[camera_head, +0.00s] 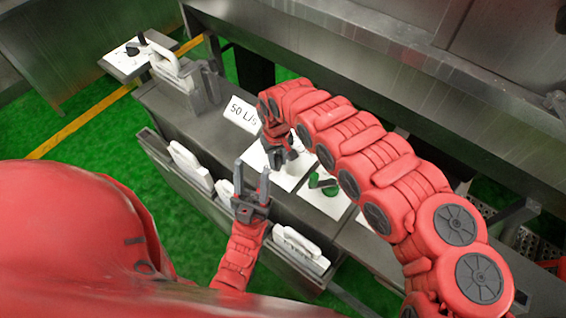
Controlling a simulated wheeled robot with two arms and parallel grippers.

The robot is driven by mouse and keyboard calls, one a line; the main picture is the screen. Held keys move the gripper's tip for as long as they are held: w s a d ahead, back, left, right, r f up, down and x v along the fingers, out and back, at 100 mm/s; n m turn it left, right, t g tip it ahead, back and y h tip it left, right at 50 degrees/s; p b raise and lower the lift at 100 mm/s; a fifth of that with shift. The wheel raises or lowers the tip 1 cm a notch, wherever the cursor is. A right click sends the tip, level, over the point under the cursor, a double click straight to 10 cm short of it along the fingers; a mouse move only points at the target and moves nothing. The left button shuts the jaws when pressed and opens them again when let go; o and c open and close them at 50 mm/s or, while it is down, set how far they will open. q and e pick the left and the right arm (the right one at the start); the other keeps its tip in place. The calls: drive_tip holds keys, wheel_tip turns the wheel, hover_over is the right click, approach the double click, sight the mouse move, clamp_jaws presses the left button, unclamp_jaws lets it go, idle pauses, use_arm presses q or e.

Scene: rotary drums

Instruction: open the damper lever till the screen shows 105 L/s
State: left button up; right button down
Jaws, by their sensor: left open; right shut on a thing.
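The screen (238,112) is a small white sign that reads 50 L/s, partly covered by my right arm. My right gripper (279,158) points down over a white panel (287,179) just below the screen. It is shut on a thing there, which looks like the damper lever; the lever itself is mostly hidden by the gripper. My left gripper (251,172) is open and empty, its fingers pointing up the picture, to the left of that panel and apart from it.
A green handle (323,184) sits on the neighbouring white panel to the right. A dark handle (134,48) is on a white panel at the far left. White handled units (190,165) line the counter's front. Green floor (100,130) lies open at left.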

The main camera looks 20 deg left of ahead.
drive_tip(key=c, duration=0.6)
unclamp_jaws()
wheel_tip(320, 180, up, 17)
drive_tip(key=b, duration=0.4)
drive_tip(key=shift+r, duration=0.2)
drive_tip(key=shift+f, duration=0.1)
